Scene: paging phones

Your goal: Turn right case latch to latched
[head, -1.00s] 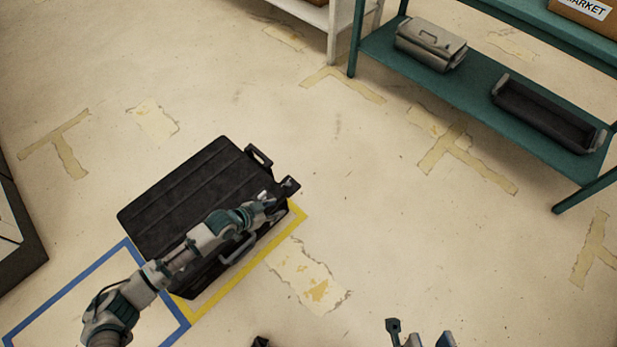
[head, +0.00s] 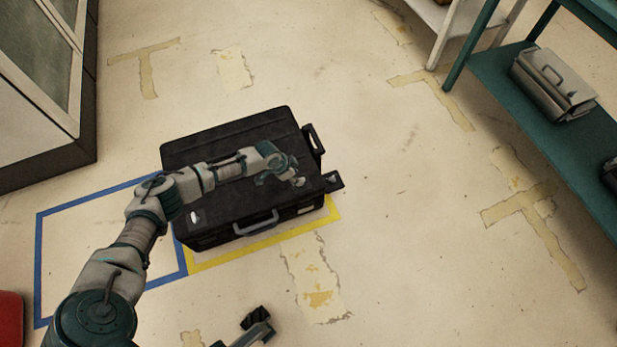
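A black hard case (head: 225,140) lies flat on the floor, lid closed, inside a yellow taped outline. Its grey carry handle (head: 256,224) is on the near side. A small light patch (head: 305,210) shows at the right of the near side; I cannot tell whether it is the right latch or how it is set. My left gripper (head: 284,180) is over the right part of the lid, with its fingers spread and nothing between them. My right gripper (head: 257,325) shows only partly at the bottom edge; its fingers are not clear.
A blue taped outline (head: 38,255) is left of the case. A teal shelf (head: 500,75) with a grey metal box (head: 553,85) stands at the right. A cabinet (head: 45,80) stands at the upper left. The floor right of the case is clear.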

